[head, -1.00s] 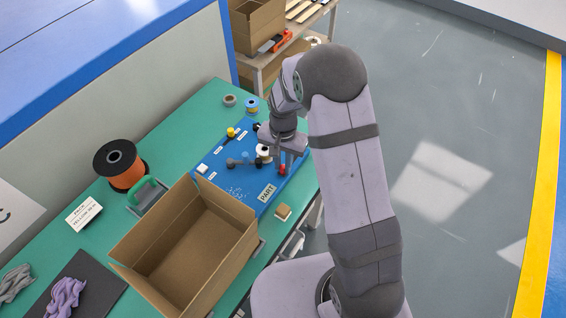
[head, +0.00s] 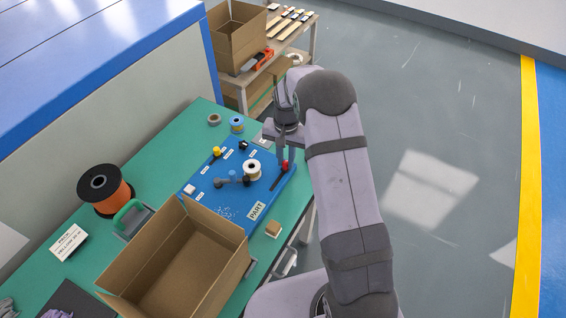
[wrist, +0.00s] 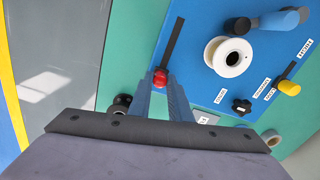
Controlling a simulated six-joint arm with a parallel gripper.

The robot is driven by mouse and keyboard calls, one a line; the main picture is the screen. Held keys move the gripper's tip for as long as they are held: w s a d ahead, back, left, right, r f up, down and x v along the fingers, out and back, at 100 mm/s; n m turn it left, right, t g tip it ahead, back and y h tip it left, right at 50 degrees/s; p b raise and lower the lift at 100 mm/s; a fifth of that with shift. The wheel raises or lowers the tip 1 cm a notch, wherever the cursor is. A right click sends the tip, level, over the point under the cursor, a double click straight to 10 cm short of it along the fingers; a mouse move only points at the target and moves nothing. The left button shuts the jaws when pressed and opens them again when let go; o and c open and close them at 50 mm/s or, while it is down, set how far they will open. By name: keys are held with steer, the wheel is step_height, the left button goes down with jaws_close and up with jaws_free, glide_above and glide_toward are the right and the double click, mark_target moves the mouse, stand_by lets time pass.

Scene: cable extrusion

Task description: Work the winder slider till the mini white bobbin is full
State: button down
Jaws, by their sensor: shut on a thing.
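The blue winder board (head: 213,193) lies on the green bench. The mini white bobbin (head: 252,167) sits on it; it also shows in the wrist view (wrist: 230,56) as a pale flanged spool with a dark centre. How much is wound on it I cannot tell. The slider's red knob (wrist: 160,78) stands at the far end of its dark straight slot (wrist: 173,42), right of the bobbin in the head view. My gripper (head: 285,161) is shut on the red knob, its fingers at either side. The fingers hide part of the knob.
A grey and blue crank (head: 232,178) lies left of the bobbin. Yellow (head: 216,152) and black (wrist: 241,106) knobs stand near the board's far edge. An open cardboard box (head: 185,265) stands in front of the board. An orange spool (head: 105,190) is at left.

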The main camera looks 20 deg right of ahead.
mark_target(287, 161)
steer(key=shift+w+d, duration=0.15)
steer(key=shift+w, duration=0.05)
steer(key=c, duration=1.6)
jaws_free()
steer(key=shift+d, duration=0.1)
steer(key=shift+c, duration=0.2)
steer(key=shift+r, duration=0.1)
steer(key=shift+r+b, duration=0.95)
steer(key=shift+r, duration=2.65)
